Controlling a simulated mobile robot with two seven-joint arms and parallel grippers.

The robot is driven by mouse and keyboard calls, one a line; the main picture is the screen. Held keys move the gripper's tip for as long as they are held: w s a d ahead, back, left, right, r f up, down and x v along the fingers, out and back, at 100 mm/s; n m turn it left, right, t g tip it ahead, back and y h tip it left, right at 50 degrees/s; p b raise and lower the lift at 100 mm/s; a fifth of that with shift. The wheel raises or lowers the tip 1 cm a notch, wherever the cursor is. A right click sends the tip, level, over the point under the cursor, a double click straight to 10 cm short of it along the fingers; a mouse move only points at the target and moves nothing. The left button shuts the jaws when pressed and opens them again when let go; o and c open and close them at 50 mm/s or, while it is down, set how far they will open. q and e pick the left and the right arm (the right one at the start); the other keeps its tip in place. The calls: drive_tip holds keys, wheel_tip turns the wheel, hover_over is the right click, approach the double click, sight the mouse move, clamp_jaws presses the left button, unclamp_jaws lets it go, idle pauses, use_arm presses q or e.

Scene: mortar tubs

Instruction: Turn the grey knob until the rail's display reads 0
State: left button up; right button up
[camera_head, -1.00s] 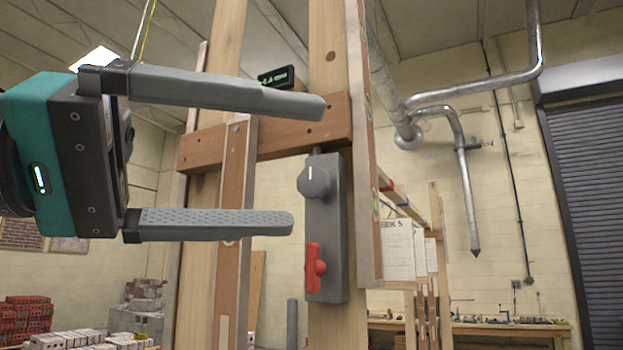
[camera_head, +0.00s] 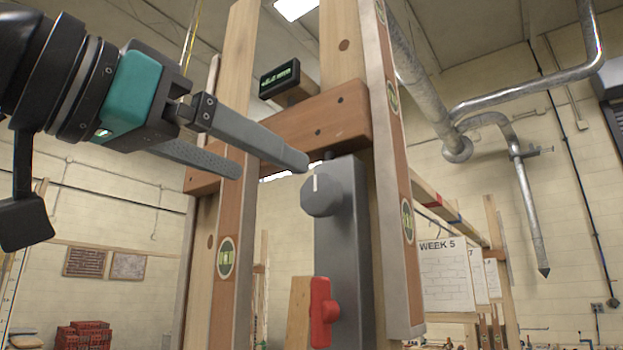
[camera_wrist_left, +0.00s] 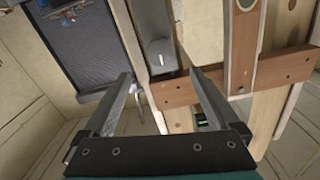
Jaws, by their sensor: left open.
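The grey knob (camera_head: 321,194), with a white pointer line pointing nearly straight up, sits on the upper part of a grey box (camera_head: 342,250). The knob also shows in the wrist view (camera_wrist_left: 160,50), ahead of the fingertips. My left gripper (camera_head: 273,167) is open and empty, just left of and slightly above the knob, apart from it. It also shows in the wrist view (camera_wrist_left: 162,73). The wooden rail (camera_head: 340,118) crosses the posts above the knob. The display (camera_head: 279,78) above the rail has lit green characters, too small to read surely. My right gripper is out of view.
A red handle (camera_head: 322,312) is on the box below the knob. A spirit level (camera_head: 228,250) stands upright left of the box, and another (camera_head: 400,200) close on its right. A "WEEK 5" sheet (camera_head: 446,270) hangs at right.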

sight(315, 191)
use_arm(q)
drive_tip(key=p+x, duration=0.2)
drive_tip(key=x, duration=0.6)
drive_tip(key=shift+d+r, duration=0.1)
drive_tip(key=shift+w+d, duration=0.35)
drive_tip(key=shift+w, duration=0.2)
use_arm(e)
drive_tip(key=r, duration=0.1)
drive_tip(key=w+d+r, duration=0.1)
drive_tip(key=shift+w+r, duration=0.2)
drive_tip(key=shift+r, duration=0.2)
use_arm(q)
drive_tip(key=shift+c, duration=0.3)
drive_tip(key=c, duration=1.3)
drive_tip(key=shift+n, duration=0.4)
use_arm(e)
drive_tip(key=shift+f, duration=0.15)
